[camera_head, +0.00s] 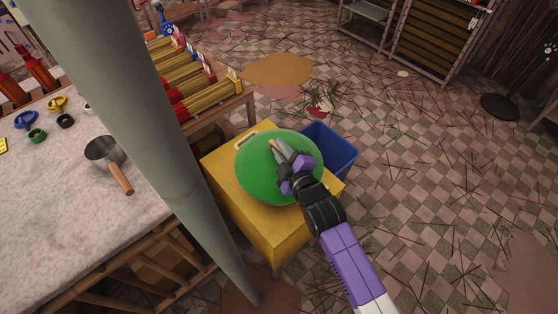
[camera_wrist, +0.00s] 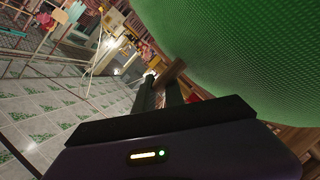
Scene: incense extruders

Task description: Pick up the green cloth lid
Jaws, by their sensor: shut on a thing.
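The green cloth lid (camera_head: 262,180) is a round, domed green disc over the yellow box (camera_head: 272,232) in the head view. My gripper (camera_head: 277,150) reaches in from the lower right, over the lid's upper middle. In the wrist view the lid's green woven surface (camera_wrist: 245,45) fills the upper right. There my gripper (camera_wrist: 170,82) is shut on a small brown wooden piece (camera_wrist: 174,68) beside the green surface, which looks like the lid's handle. Whether the lid rests on the box or is just above it, I cannot tell.
A blue bin (camera_head: 335,150) stands right behind the yellow box. A grey pillar (camera_head: 150,130) is to the left. Incense bundles (camera_head: 190,90) lie on a rack behind. The tiled floor at right has scattered sticks.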

